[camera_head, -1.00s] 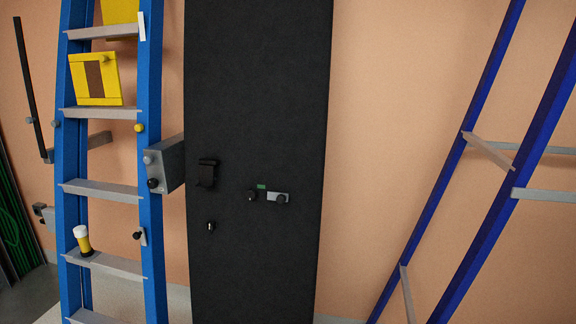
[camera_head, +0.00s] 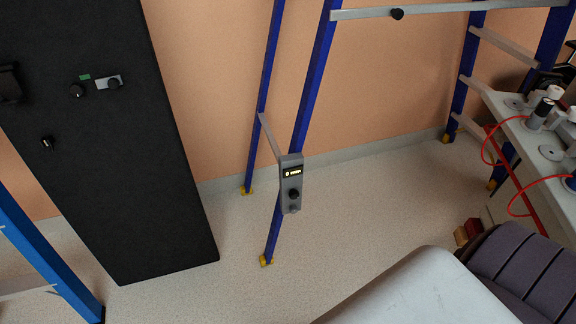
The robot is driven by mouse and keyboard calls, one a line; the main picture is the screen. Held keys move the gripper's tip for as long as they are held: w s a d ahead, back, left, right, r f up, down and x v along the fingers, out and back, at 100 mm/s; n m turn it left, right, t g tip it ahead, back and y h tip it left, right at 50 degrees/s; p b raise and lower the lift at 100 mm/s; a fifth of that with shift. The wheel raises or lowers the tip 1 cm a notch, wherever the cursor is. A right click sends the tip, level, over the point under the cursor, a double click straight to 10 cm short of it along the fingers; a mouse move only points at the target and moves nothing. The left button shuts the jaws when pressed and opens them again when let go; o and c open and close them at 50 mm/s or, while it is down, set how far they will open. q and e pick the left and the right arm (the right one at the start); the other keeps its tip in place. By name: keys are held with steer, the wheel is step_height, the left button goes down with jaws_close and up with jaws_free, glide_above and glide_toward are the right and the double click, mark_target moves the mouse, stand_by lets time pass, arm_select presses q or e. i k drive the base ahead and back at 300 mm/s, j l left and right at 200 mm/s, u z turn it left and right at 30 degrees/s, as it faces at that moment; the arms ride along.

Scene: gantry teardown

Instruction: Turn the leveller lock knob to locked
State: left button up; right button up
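A grey control box (camera_head: 291,170) is mounted low on the leg of a blue frame (camera_head: 312,95), near the middle of the view. It has a small lit label or display with yellowish marks and a black round knob (camera_head: 294,194) below it. The box may be the leveller; its text is too small to read, and I cannot tell the knob's setting. Neither of my grippers is in view.
A tall black panel (camera_head: 110,160) with several knobs stands at the left, beside a blue ladder (camera_head: 40,255). A white table (camera_head: 515,130) with cylinders and red hoses stands at the right. Speckled floor (camera_head: 225,270) is open between panel and frame.

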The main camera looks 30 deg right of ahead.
mark_target(293, 210)
steer(key=z, duration=1.05)
